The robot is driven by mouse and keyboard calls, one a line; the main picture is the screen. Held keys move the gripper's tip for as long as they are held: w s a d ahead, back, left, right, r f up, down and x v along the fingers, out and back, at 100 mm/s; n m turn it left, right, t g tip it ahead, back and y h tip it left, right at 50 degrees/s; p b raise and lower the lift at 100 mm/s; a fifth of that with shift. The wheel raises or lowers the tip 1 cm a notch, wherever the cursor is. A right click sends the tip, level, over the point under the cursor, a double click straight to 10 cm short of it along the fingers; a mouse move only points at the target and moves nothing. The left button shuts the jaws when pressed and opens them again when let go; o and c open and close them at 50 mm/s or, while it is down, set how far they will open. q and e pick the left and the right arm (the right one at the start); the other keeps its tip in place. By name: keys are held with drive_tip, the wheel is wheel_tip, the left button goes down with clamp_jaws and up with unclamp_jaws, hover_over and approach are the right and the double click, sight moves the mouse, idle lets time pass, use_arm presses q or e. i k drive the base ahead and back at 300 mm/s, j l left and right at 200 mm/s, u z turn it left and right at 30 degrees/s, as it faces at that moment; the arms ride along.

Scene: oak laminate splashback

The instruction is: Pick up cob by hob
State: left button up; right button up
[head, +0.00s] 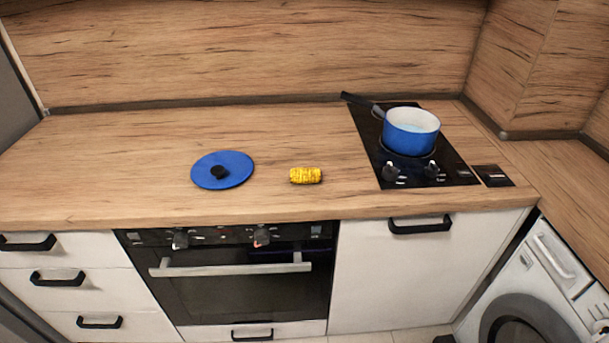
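A short yellow corn cob (305,175) lies on its side on the wooden worktop (130,165), left of the black hob (450,165). Bare worktop separates it from the hob and from the blue lid to its left. A blue saucepan (409,133) stands on the hob, its black handle pointing to the back left. Neither of my grippers is in the head view.
A blue lid (236,166) with a black knob lies flat on the worktop. An oven (240,285) with a bar handle and white cupboards are below the front edge. A washing machine (540,285) stands at the lower right. The left worktop is clear.

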sight(302, 175)
drive_tip(key=i+j+z, duration=0.1)
drive_tip(key=j+z, duration=0.25)
drive_tip(key=j, duration=0.4)
drive_tip(key=j+z, duration=0.3)
drive_tip(key=j, duration=0.5)
